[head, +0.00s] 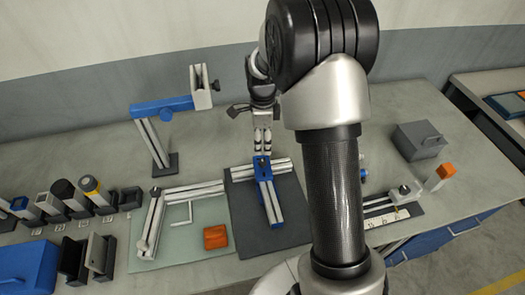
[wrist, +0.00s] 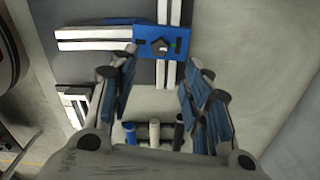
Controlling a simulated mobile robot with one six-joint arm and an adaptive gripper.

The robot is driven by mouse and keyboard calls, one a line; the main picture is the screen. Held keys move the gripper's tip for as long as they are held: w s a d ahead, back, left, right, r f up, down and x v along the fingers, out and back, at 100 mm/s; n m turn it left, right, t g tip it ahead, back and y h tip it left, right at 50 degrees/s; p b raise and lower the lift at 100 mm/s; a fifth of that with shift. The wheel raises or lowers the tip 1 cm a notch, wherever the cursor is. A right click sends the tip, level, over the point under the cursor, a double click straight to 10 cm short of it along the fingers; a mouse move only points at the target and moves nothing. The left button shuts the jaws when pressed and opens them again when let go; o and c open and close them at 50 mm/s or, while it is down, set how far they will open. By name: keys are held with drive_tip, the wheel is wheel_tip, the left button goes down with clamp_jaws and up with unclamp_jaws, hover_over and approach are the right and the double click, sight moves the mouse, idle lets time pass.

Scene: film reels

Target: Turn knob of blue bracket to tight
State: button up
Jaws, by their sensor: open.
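The blue bracket (wrist: 146,36) is a flat plate where pale slotted rails meet. In the head view the bracket (head: 261,166) lies on the dark mat, partly covered by my gripper. My gripper (wrist: 160,62) is open and empty. Its fingers spread to either side of the knob in the wrist view, and the knob shows just beyond the gap between the tips. In the head view my gripper (head: 263,148) points down over the bracket. I cannot tell the exact height gap.
A stand with a blue arm (head: 162,106) rises at the left. A pale rail frame (head: 153,220) and an orange block (head: 215,237) lie left of the dark mat (head: 285,237). Several dark holders line the far left. A grey box (head: 418,140) stands right.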

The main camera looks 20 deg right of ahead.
drive_tip(key=shift+r, duration=1.4)
drive_tip(key=s+a+r+n+t+b, duration=0.15)
drive_tip(key=s+a+r+n, duration=0.45)
drive_tip(key=s+r+n, duration=0.6)
drive_tip(key=s+a+r+n+t, duration=0.1)
drive_tip(key=s+a+n, duration=0.1)
drive_tip(key=s+n, duration=0.3)
drive_tip(key=s+a+n+t+b, duration=0.1)
drive_tip(key=s+n, duration=0.4)
drive_tip(key=s, duration=0.5)
drive_tip(key=shift+a+r+n+t, duration=0.4)
drive_tip(key=shift+a+t, duration=0.15)
drive_tip(key=shift+a, duration=0.1)
